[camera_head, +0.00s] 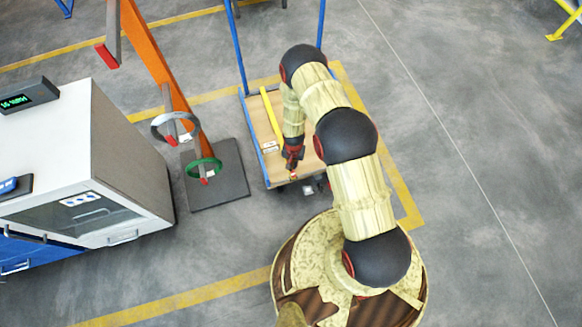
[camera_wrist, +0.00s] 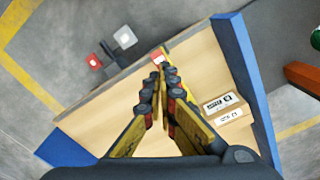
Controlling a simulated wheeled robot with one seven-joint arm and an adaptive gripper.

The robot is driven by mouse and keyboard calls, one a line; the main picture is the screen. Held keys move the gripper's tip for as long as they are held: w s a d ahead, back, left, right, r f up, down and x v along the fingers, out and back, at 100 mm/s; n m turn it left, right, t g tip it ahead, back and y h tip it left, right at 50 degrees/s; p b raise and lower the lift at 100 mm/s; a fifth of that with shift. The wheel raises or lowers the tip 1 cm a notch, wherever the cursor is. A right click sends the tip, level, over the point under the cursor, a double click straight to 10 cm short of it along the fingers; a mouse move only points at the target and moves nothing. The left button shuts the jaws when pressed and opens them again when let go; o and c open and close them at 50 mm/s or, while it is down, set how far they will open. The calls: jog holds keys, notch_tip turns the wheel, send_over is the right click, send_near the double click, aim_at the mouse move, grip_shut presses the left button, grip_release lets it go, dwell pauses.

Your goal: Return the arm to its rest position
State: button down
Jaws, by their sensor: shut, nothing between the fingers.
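My arm reaches from my base over a blue-framed cart (camera_head: 255,125) with a wooden top, bent down at the wrist. My gripper (camera_head: 293,174) points down over the near part of the cart top in the head view. In the wrist view my gripper (camera_wrist: 160,76) has its two fingers drawn together at the tips with nothing held. My arm hides much of the cart's right side in the head view.
Left of the cart, an orange post stands on a dark base plate (camera_head: 232,188), with a grey ring (camera_head: 160,126) and a green ring (camera_head: 212,174) on its pegs. A white machine cabinet (camera_head: 120,150) stands at the far left.

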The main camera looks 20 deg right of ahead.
jog(key=shift+s, duration=0.1)
dwell(0.3)
jog(key=s+r+n+g, duration=0.2)
jog(key=s+r+g, duration=0.25)
jog(key=s, duration=0.55)
notch_tip(320, 180, up, 36)
jog(key=n+t, duration=0.2)
jog(key=n, duration=0.1)
jog(key=s+r+t, duration=0.4)
jog(key=s+r, duration=0.2)
jog(key=r, duration=0.9)
jog(key=s+r+n+t, duration=0.1)
jog(key=s+r+t, duration=0.3)
jog(key=r, duration=1.1)
jog(key=shift+s+r, duration=0.25)
jog(key=shift+s, duration=0.65)
